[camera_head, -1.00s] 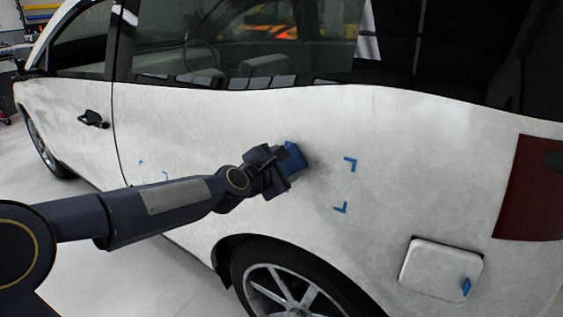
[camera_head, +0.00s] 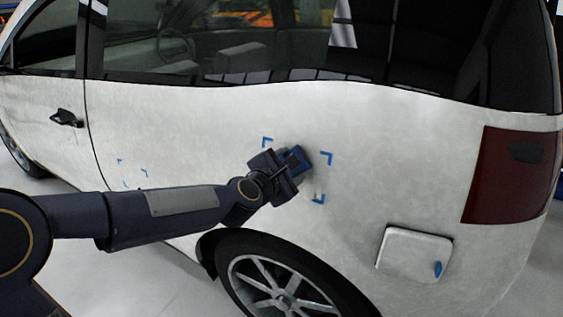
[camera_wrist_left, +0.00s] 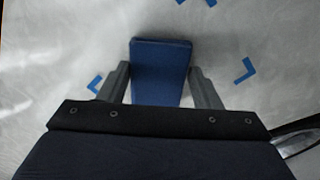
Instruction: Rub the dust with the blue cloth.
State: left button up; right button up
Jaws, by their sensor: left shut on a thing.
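My left gripper (camera_head: 290,163) is shut on the blue cloth (camera_head: 297,157), a folded block that partly shows past the jaws. In the left wrist view the cloth (camera_wrist_left: 160,72) sits between the two grey fingers (camera_wrist_left: 160,88), in front of the car panel. The gripper is over the area framed by blue corner marks, with marks showing at upper left (camera_head: 267,141), upper right (camera_head: 326,158) and lower right (camera_head: 318,199). Greyish dust mottles the white car panel (camera_head: 400,150). I cannot tell whether the cloth touches it. My right gripper is not in view.
A second set of blue marks (camera_head: 132,172) is on the door to the left. A fuel flap (camera_head: 413,252) with a blue tab is at lower right. The rear wheel (camera_head: 285,280) is below and the window (camera_head: 330,40) above.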

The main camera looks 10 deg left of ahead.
aim_at(305, 168)
pick_arm(q)
jog(key=shift+s+d+p, duration=0.25)
jog(key=shift+d, duration=0.6)
jog(key=shift+s+d+p, duration=0.2)
jog(key=shift+d+p, duration=0.05)
jog(key=shift+d, duration=0.55)
jog(key=shift+s+d, duration=0.25)
jog(key=shift+d, duration=0.45)
jog(key=shift+s+d, duration=0.2)
jog(key=shift+d, duration=0.45)
jog(key=shift+s+d, duration=0.25)
jog(key=shift+d, duration=0.45)
jog(key=shift+s, duration=0.1)
jog(key=shift+v, duration=2.9)
jog(key=v, duration=0.3)
jog(key=shift+p, duration=0.35)
